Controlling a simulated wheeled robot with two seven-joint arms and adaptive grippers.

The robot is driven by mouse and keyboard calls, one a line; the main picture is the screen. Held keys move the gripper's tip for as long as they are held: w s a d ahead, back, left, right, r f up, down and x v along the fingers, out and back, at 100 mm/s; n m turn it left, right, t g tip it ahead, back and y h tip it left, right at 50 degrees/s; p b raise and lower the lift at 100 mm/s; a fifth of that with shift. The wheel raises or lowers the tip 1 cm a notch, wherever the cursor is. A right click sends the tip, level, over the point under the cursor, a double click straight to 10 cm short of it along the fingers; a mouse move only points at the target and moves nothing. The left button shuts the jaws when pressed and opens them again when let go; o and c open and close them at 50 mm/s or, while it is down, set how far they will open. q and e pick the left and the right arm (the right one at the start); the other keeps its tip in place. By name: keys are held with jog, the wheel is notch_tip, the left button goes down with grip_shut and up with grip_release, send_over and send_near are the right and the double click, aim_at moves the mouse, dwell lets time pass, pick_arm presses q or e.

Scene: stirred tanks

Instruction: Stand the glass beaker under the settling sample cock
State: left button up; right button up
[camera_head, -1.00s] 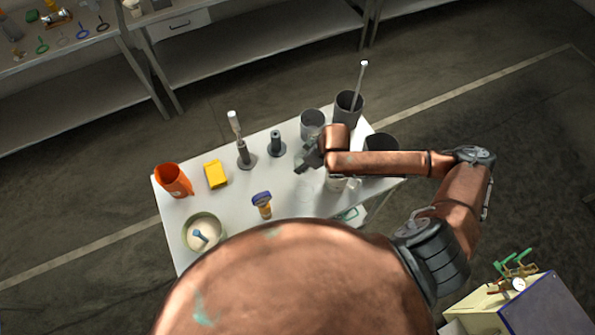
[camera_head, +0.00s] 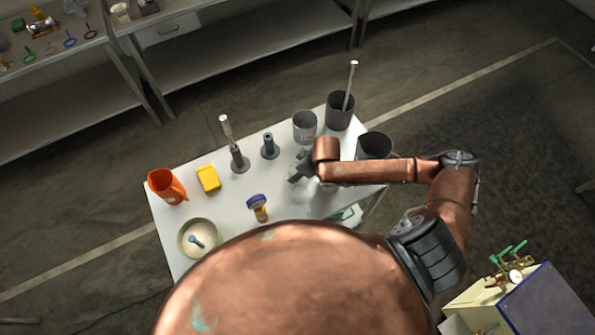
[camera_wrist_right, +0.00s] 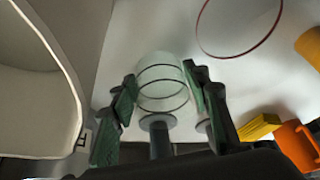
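In the right wrist view, a clear glass beaker (camera_wrist_right: 162,88) with dark rings stands between the fingers of my right gripper (camera_wrist_right: 161,75). The green finger pads flank it closely; I cannot tell whether they press on it. In the head view, my right gripper (camera_head: 298,172) is low over the white table (camera_head: 225,225), pointing left, and the glass is hardly visible there. A cream and blue unit (camera_head: 512,300) with green-handled valves and a gauge stands at lower right; I cannot tell whether the settling sample cock is on it. My left gripper is out of view.
Dark stands (camera_head: 269,146), a grey beaker (camera_head: 304,127), dark pots (camera_head: 340,112), an orange jug (camera_head: 165,187), a yellow block (camera_head: 208,178), a bowl (camera_head: 187,242) and a yellow-handled tool (camera_head: 258,207) share the table. Shelves (camera_head: 240,60) line the back.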

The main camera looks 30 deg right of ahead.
jog(key=shift+o, duration=0.8)
jog(key=shift+r, duration=0.15)
